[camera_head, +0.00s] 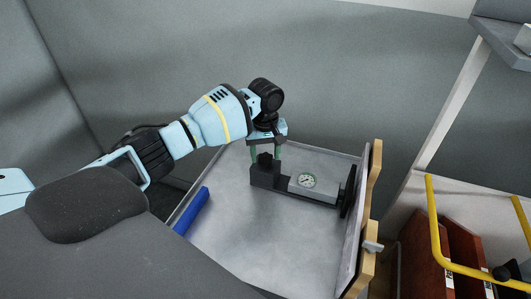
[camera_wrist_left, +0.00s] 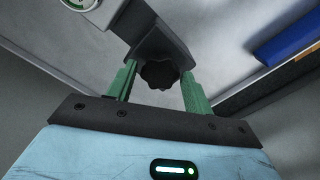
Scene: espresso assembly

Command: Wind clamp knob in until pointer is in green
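The clamp knob (camera_wrist_left: 159,74) is black and lobed, on the dark end block of the clamp (camera_head: 263,176). My left gripper (camera_head: 265,154) is over that end of the clamp. In the left wrist view its green fingers (camera_wrist_left: 158,90) are apart, one on each side of the knob, with gaps between them and the knob. In the head view the knob (camera_head: 264,158) shows between the fingers. A round gauge (camera_head: 307,181) with a white face sits on the grey clamp body; its pointer is too small to read against any green. My right gripper is not in view.
The clamp stands in a grey metal tray (camera_head: 230,235). Yellow rails (camera_head: 437,225) stand at far right.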

